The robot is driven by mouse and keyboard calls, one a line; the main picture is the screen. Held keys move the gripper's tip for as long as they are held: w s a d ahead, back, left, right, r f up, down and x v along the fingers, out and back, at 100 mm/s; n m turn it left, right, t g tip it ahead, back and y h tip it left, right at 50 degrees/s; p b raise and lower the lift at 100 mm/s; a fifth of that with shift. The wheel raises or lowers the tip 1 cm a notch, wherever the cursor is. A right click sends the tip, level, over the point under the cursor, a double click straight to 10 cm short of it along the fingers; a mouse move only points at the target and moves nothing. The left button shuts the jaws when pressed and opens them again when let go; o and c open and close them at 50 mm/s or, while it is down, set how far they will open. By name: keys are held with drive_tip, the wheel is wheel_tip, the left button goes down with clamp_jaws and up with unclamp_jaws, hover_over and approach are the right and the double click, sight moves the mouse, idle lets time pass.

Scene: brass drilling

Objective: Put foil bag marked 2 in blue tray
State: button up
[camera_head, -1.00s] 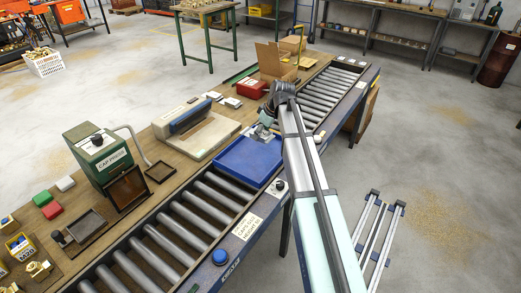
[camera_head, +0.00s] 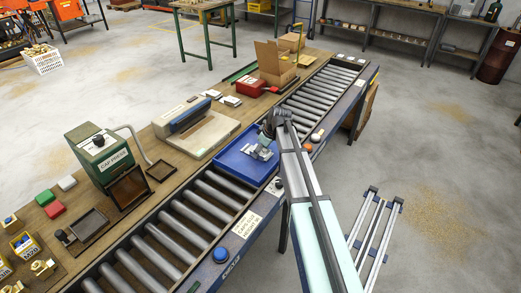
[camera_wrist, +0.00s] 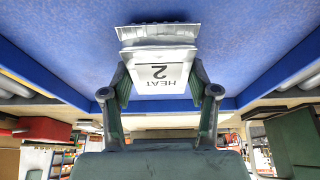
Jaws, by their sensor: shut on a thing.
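The foil bag marked 2 (camera_wrist: 158,58) is silver with a white label reading "HEAT 2", upside down in the wrist view. My gripper (camera_wrist: 158,88) is shut on it, with a finger on each side of the bag. The blue tray (camera_wrist: 60,35) fills the background of the wrist view, and the bag appears over its floor. In the head view the blue tray (camera_head: 232,160) sits on the roller conveyor, with my gripper (camera_head: 262,150) over its right part. Whether the bag touches the tray floor I cannot tell.
The roller conveyor (camera_head: 190,210) runs along the wooden bench (camera_head: 150,185). A heat sealer (camera_head: 190,118) stands behind the tray, and a green cap press (camera_head: 98,150) is to the left. An orange button (camera_head: 308,148) is on the conveyor's edge to the right.

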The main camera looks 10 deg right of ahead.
drive_tip(key=shift+f, duration=0.1)
drive_tip(key=o, duration=1.4)
drive_tip(key=b+v, duration=0.2)
drive_tip(key=v, duration=1)
drive_tip(key=shift+w, duration=0.1)
